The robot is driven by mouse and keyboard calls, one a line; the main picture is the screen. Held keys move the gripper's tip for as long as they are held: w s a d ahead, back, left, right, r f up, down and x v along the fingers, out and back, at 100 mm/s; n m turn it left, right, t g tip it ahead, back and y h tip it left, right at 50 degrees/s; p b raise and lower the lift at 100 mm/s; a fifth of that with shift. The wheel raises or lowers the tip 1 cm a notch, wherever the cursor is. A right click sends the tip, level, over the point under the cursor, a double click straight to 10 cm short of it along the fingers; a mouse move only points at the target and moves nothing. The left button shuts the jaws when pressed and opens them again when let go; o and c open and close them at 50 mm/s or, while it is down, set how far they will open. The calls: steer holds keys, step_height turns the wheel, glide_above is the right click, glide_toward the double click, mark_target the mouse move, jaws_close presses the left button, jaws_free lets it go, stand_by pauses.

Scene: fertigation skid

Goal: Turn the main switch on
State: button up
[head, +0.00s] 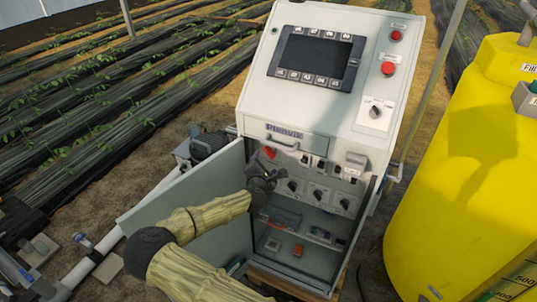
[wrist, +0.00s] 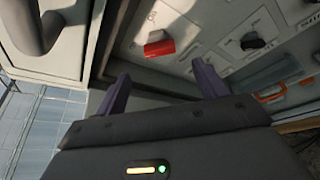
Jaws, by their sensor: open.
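The red switch handle (head: 270,151), which looks like the main switch, sits at the upper left of the panel inside the open cabinet (head: 321,75). In the wrist view the red handle (wrist: 159,47) lies roughly crosswise in the picture on a pale plate; its markings are too small to read. My gripper (head: 266,164) is just below it in the head view. In the wrist view my gripper (wrist: 160,70) is open, its two dark purple fingers apart and empty. The handle shows beyond the gap between the fingertips, and I see no contact.
Black rotary knobs (head: 292,186) sit to the right of the red handle; one black knob (wrist: 252,42) shows in the wrist view. The cabinet door (head: 190,205) stands open at the left. A yellow tank (head: 460,170) stands at the right.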

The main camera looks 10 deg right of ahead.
mark_target(269, 154)
steer(key=p+x, duration=0.1)
steer(key=x, duration=0.6)
steer(key=shift+w+d+f, duration=0.1)
steer(key=shift+w+f, duration=0.05)
steer(key=shift+w, duration=0.25)
steer(key=shift+c, duration=0.2)
steer(key=c, duration=0.9)
